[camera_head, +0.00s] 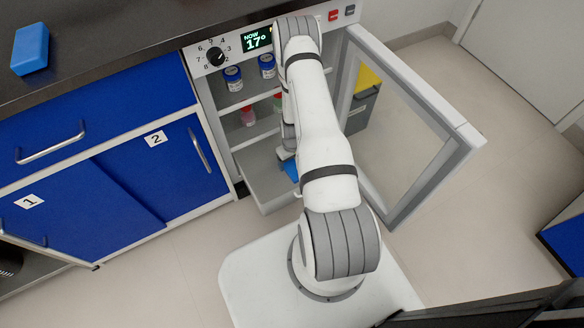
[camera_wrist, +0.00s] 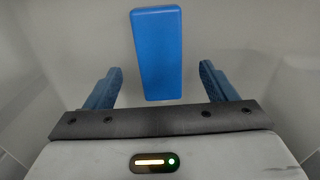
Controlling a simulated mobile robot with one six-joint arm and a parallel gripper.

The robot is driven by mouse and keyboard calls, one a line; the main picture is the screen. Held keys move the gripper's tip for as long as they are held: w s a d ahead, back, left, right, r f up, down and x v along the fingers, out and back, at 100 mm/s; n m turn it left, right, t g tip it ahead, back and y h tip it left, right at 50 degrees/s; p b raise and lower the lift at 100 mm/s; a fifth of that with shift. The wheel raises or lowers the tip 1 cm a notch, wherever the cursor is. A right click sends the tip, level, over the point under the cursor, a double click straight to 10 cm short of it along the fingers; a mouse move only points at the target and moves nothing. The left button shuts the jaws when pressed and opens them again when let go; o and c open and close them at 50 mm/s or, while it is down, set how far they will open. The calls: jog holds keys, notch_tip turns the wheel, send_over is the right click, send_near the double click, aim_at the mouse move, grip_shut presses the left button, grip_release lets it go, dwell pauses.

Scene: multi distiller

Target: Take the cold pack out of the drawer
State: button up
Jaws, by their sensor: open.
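The cold pack (camera_wrist: 158,50) is a blue block lying in the drawer, seen in the wrist view at the upper middle. My gripper (camera_wrist: 162,82) is open, with one blue finger on each side of the pack's near end and a gap on both sides. In the head view a bit of blue (camera_head: 290,170) shows beside my arm, and I cannot tell whether it is the pack or a finger. The grey drawer (camera_head: 262,185) is pulled out at the bottom of the fridge. My arm hides much of its inside.
The fridge's glass door (camera_head: 405,120) stands open to the right of my arm. Shelves above the drawer hold bottles (camera_head: 233,78). Another blue block (camera_head: 30,49) lies on the dark counter (camera_head: 110,45). Blue cabinets (camera_head: 150,170) stand to the left.

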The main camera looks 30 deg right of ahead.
aim_at(291, 166)
jog(key=f, duration=0.1)
jog(key=f+b, duration=0.1)
jog(key=f, duration=0.2)
jog(key=shift+w+f, duration=0.25)
jog(key=shift+f, duration=0.05)
jog(key=shift+r, duration=0.1)
jog(key=shift+c, duration=0.6)
jog(key=c, duration=1)
